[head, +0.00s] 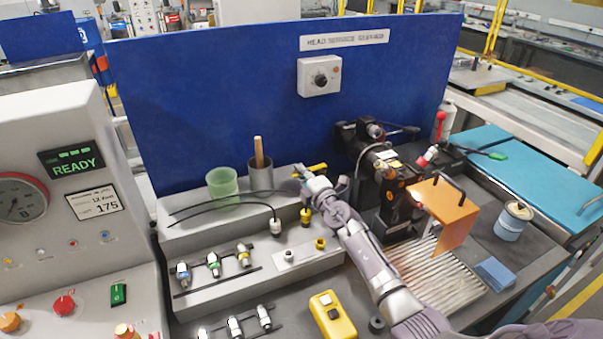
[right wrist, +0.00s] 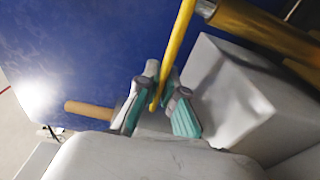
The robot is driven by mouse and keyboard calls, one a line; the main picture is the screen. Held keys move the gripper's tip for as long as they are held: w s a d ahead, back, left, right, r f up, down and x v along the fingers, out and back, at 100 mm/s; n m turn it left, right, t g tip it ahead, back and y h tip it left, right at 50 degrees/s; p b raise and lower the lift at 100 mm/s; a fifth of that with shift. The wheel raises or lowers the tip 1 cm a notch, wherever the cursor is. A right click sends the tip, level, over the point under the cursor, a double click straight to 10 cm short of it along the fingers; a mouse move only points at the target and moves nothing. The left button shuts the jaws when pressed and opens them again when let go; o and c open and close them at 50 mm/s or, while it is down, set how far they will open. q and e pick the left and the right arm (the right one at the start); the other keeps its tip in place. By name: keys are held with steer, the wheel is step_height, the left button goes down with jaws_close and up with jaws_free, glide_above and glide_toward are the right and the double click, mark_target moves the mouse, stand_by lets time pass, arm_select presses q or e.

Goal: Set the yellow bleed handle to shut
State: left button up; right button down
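The yellow bleed handle (right wrist: 180,50) is a thin yellow bar in the right wrist view. Its lower end lies between the fingers of my right gripper (right wrist: 158,117). The teal-padded fingers stand apart with a gap around the bar, so it is not clasped. In the head view a short part of the yellow handle (head: 318,168) shows just behind my right gripper (head: 306,180), above the grey stepped block. The gripper hides much of it there. My left gripper is not in view.
A green cup (head: 222,187) and a grey cup (head: 261,175) holding a wooden rod stand left of the gripper. A black machine (head: 392,190) with an orange guard (head: 446,213) is close on the right. A blue panel (head: 240,90) rises behind.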

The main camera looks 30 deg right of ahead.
steer(key=shift+f, duration=0.1)
stand_by(0.3)
steer(key=n+y+b, duration=0.1)
steer(key=y+b, duration=0.1)
steer(key=b, duration=0.1)
steer(key=s+n+y+b, duration=0.1)
steer(key=n+y+b, duration=0.1)
steer(key=b, duration=0.1)
steer(key=s+n+g+y+b, duration=0.1)
steer(key=y+b, duration=0.1)
steer(key=b, duration=0.1)
steer(key=shift+s+d+f, duration=0.2)
steer(key=shift+s+d, duration=0.05)
steer(key=shift+d, duration=0.05)
steer(key=shift+s+r+n+g+y+b, duration=0.15)
steer(key=shift+n+g+y+b, duration=0.2)
steer(key=shift+y, duration=0.35)
steer(key=shift+r, duration=0.1)
steer(key=c, duration=1.3)
jaws_free()
